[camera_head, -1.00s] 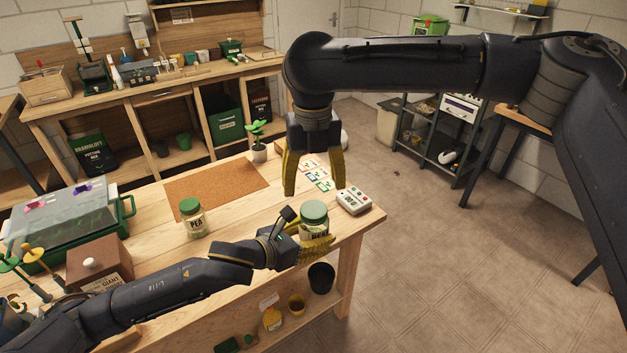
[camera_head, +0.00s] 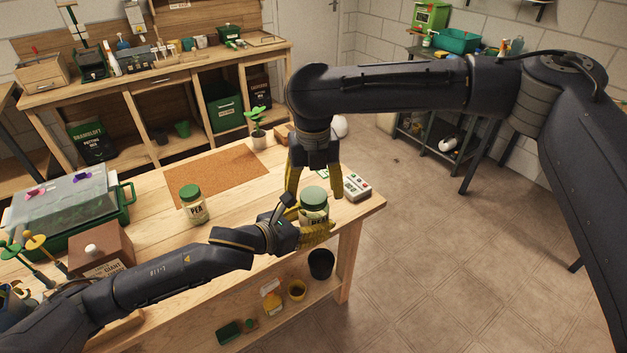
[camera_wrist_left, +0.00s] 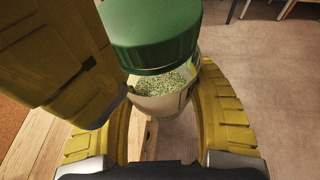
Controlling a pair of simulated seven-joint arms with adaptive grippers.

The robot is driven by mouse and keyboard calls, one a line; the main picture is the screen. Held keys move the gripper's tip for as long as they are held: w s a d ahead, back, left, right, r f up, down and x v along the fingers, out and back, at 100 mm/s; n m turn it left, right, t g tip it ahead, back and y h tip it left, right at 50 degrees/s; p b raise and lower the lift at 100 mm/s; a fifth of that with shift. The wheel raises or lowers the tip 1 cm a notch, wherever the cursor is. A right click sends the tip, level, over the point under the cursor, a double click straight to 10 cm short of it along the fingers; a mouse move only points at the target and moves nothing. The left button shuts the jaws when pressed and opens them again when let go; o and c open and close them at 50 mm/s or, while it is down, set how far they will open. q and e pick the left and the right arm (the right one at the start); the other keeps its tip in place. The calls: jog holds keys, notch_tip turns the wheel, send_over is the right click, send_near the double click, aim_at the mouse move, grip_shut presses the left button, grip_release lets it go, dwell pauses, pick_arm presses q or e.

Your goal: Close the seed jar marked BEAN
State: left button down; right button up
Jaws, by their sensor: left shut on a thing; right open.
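The jar (camera_head: 312,216) with a partly hidden label stands near the bench's right front edge. Its green lid (camera_head: 314,193) sits on top. In the left wrist view the lid (camera_wrist_left: 150,35) is over the glass (camera_wrist_left: 165,95), which shows speckled green seeds; I cannot tell whether it is fully tight. My left gripper (camera_head: 300,234) is shut around the lower body of this jar. My right gripper (camera_head: 313,190) points down from above, open, with its fingers on either side of the lid; contact is unclear. One of its yellow fingers fills the upper left of the left wrist view.
A green-lidded jar marked PEA (camera_head: 194,209) stands further left, near a cork mat (camera_head: 220,178). A white timer-like device (camera_head: 357,186) is just right of the held jar. A potted seedling (camera_head: 258,130) stands behind. The bench edge is close.

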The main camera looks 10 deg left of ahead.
jog(key=shift+f, duration=0.55)
jog(key=shift+c, duration=0.5)
jog(key=c, duration=1.2)
jog(key=m, duration=0.5)
jog(key=shift+m, duration=0.3)
jog(key=shift+c, duration=0.3)
jog(key=m, duration=0.4)
jog(key=shift+m, duration=0.4)
jog(key=m, duration=1.2)
jog(key=o, duration=1.3)
jog(key=shift+c, duration=0.2)
jog(key=shift+r, duration=0.1)
